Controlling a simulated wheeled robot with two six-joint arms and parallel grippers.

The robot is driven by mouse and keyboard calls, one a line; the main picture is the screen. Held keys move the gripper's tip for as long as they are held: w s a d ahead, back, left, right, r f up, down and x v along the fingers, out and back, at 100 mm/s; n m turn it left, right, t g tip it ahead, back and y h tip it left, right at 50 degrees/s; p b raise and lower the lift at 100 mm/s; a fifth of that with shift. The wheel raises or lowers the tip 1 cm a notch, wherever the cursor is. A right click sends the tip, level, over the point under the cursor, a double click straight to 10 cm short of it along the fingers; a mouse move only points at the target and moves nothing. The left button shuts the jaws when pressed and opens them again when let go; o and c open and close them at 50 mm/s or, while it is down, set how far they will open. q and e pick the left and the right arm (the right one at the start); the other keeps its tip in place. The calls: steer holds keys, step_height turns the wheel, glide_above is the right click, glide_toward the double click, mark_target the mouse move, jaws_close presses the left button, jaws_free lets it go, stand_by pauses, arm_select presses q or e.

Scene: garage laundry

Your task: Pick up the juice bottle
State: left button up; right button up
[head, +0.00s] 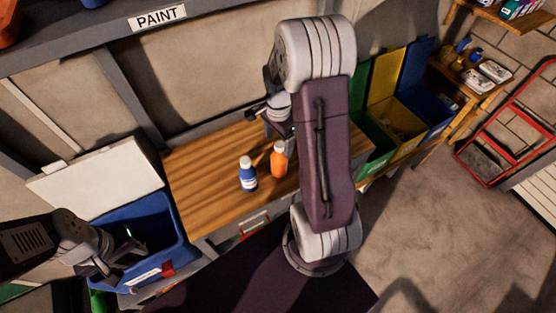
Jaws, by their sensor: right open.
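An orange bottle with a white cap (278,160), which looks like the juice bottle, stands upright on the wooden worktop. A blue bottle with a white cap (248,178) stands close to its left. My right gripper (273,118) is open above the far part of the worktop, behind the orange bottle in the picture. My own arm link hides part of this gripper. My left gripper (108,264) is over the left part of an open blue cooler (182,250), far from the bottles. Its fingers are too dark to tell whether they are open.
The wooden worktop (205,165) is clear left of the bottles. The cooler's white lid (95,190) stands open. Green, yellow (395,120) and blue bins stand at the right. A shelf marked PAINT (60,45) runs above. A red step ladder (500,130) stands far right.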

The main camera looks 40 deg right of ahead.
mark_target(279, 152)
steer(key=shift+f, duration=0.25)
steer(key=f, duration=0.3)
steer(key=f+p, duration=0.1)
steer(key=shift+s+d+f, duration=0.2)
steer(key=shift+s, duration=0.05)
steer(key=shift+w+f, duration=0.2)
steer(key=shift+f, duration=0.25)
jaws_close()
